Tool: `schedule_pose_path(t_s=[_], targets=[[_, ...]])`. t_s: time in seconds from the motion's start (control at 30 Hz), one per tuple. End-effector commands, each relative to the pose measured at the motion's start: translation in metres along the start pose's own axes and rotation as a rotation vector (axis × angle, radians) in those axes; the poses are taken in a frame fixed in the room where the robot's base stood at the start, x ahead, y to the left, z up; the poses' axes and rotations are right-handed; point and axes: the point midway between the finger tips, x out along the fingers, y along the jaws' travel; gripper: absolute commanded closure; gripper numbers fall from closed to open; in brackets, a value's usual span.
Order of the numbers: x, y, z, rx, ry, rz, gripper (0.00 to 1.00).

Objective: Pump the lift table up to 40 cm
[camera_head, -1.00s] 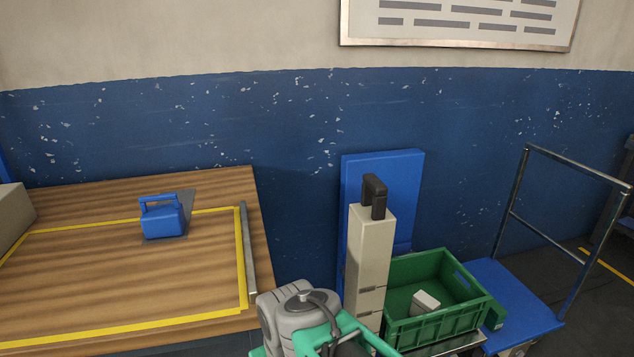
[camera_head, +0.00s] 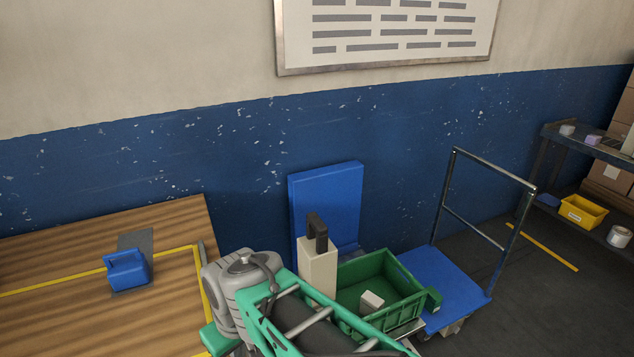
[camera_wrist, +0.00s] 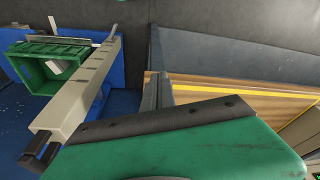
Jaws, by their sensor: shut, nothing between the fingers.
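A wheeled table with a blue top (camera_head: 455,290) and a metal push frame (camera_head: 490,232) stands right of centre; it looks like the lift table. A green crate (camera_head: 400,308) with a small pale box (camera_head: 371,301) inside stands beside its left part. I cannot tell what bears the crate, and no pump pedal shows clearly.
A wooden bench (camera_head: 60,325) with a blue handled object (camera_head: 127,270) is at the left. A blue panel (camera_head: 335,200) stands behind the column. A shelf (camera_head: 590,155) with a yellow bin (camera_head: 583,213) is at the right. Dark floor between table and shelf is clear.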

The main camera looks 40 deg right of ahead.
Motion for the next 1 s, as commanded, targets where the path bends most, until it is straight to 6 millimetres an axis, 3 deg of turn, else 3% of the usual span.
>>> schedule_pose_path(t_s=[0.03, 0.17, 0.27, 0.37, 0.5, 0.6, 0.7, 0.83, 1.0], targets=[[-0.038, 0.009, -0.021, -0.015, 0.016, -0.005, 1.0], [-0.058, 0.041, -0.068, -0.1, 0.094, -0.016, 1.0], [-0.067, 0.08, -0.105, -0.18, 0.172, -0.007, 1.0], [-0.078, 0.132, -0.139, -0.269, 0.26, 0.024, 1.0], [-0.099, 0.221, -0.17, -0.405, 0.38, 0.107, 1.0], [-0.114, 0.282, -0.176, -0.495, 0.447, 0.184, 1.0], [-0.126, 0.328, -0.173, -0.566, 0.488, 0.251, 1.0], [-0.136, 0.357, -0.169, -0.618, 0.514, 0.302, 1.0], [-0.138, 0.361, -0.168, -0.631, 0.518, 0.312, 1.0]])
